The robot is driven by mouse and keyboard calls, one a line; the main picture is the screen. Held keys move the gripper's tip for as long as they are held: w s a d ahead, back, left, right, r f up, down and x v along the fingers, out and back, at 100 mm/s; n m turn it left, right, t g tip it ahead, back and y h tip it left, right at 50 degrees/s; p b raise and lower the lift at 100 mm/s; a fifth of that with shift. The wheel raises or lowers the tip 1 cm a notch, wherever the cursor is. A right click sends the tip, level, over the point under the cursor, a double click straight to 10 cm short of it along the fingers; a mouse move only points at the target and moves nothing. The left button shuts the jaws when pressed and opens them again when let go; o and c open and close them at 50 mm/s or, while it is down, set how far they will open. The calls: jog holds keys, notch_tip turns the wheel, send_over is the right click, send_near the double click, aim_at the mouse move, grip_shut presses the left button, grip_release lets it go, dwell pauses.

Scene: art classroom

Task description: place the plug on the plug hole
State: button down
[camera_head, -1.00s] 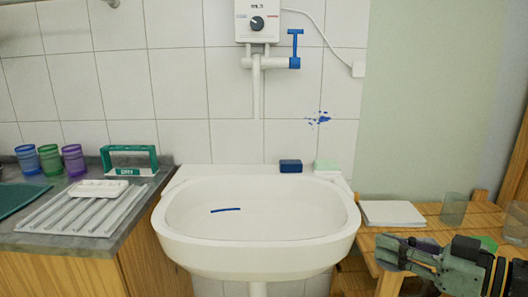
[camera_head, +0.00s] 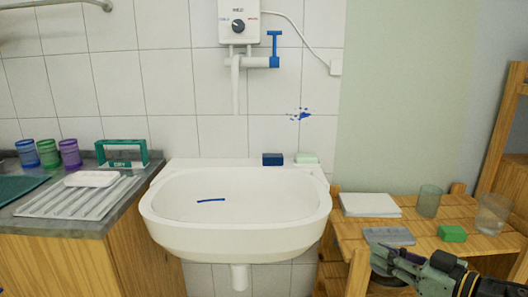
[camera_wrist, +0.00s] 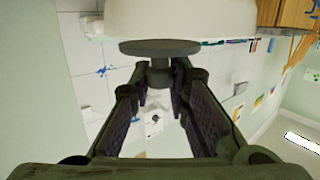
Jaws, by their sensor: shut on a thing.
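My gripper (camera_head: 388,262) is at the lower right of the head view, right of the white basin (camera_head: 235,240) and in front of the wooden table. In the wrist view, my gripper (camera_wrist: 160,76) is shut on the plug (camera_wrist: 160,47), a dark grey flat disc with a stem between the fingertips. The disc is beyond the fingertips, and the white basin underside shows behind it. The plug hole is not visible inside the basin in the head view.
A thin blue strip (camera_head: 210,200) lies in the basin. A blue block (camera_head: 272,159) and a pale green block (camera_head: 306,158) sit on its back rim. The wooden table (camera_head: 345,231) holds white sheets (camera_head: 370,204), glasses, a grey block (camera_head: 388,236) and a green block (camera_head: 452,233).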

jog(key=w+a+f+m+t+h, duration=0.1)
jog(key=w+a+f+m+h, duration=0.15)
jog(key=w+f, duration=0.65)
jog(key=w+a+f+m+t+h, duration=0.2)
jog(key=w+a+f+h, duration=0.15)
jog(key=f, duration=0.85)
jog(key=w+a+f+m+h, duration=0.1)
jog(key=a+f, duration=0.5)
jog(key=a, duration=0.3)
jog(key=w+a+f+m+h, duration=0.2)
jog(key=a+f, duration=0.4)
jog(key=a, duration=0.4)
jog(key=shift+f+h, duration=0.25)
jog(key=shift+h, duration=0.05)
